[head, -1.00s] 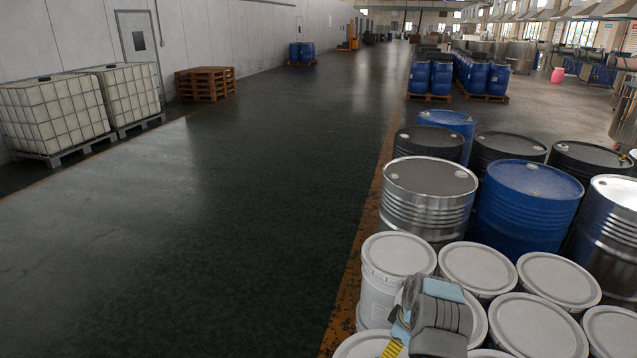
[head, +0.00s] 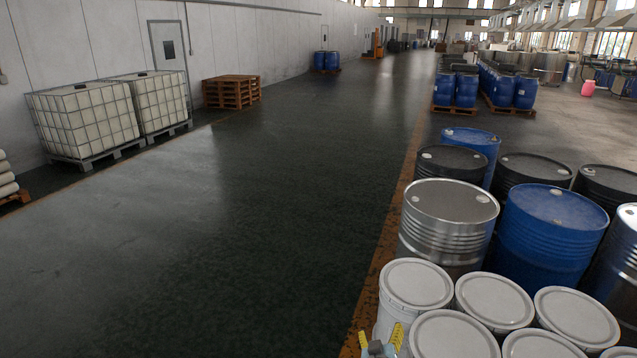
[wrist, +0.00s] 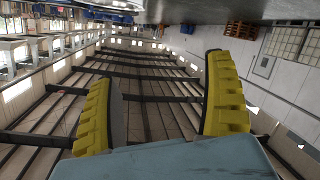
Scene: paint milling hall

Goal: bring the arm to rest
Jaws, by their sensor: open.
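My gripper (head: 379,345) shows at the bottom edge of the head view, with its yellow fingers pointing up in front of the white lidded pails. In the wrist view my gripper (wrist: 165,105) has its two yellow ribbed fingers wide apart, with nothing between them. The rest of my arm is outside the head view.
White pails (head: 416,283) stand close at the lower right. Behind them are a steel drum (head: 447,228) and a blue drum (head: 552,235). Two caged white tanks (head: 86,121) and a pallet stack (head: 231,92) line the left wall. The dark aisle floor (head: 270,230) is clear.

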